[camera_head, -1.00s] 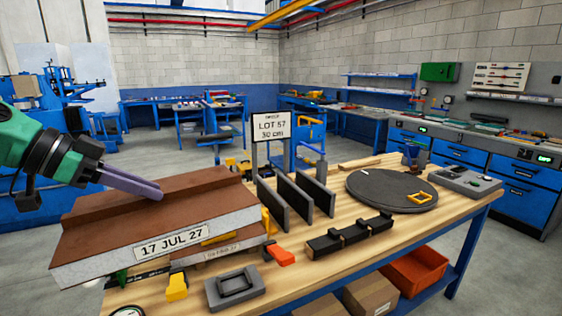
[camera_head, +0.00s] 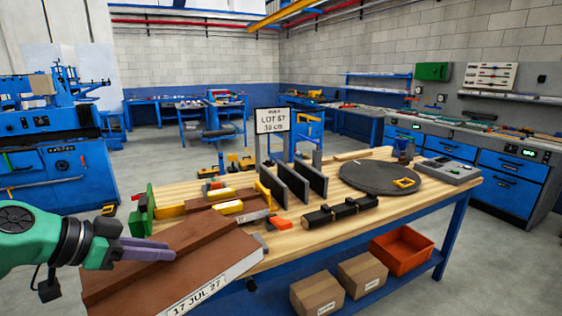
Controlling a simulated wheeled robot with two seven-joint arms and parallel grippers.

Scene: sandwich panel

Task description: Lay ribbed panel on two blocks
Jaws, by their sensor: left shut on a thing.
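My left gripper (camera_head: 165,252) is shut on the ribbed panel (camera_head: 205,248), a brown slab with a raised rib and a pale edge labelled "17 JUL 27". The panel is tilted in the picture at lower left, in front of the near left part of the bench, and its lower part is cut off. Two yellow blocks, one farther (camera_head: 221,194) and one nearer (camera_head: 229,207), show on the bench beyond it, by a second brown panel (camera_head: 204,222). I cannot tell whether these are the task's blocks. My right gripper is out of view.
On the wooden bench (camera_head: 300,240) stand dark upright plates (camera_head: 293,184), a sign (camera_head: 270,121), a black segmented bar (camera_head: 343,211), an orange piece (camera_head: 281,223) and a round dark disc (camera_head: 378,177). A green-faced fixture (camera_head: 145,213) is at the left end. Boxes sit below.

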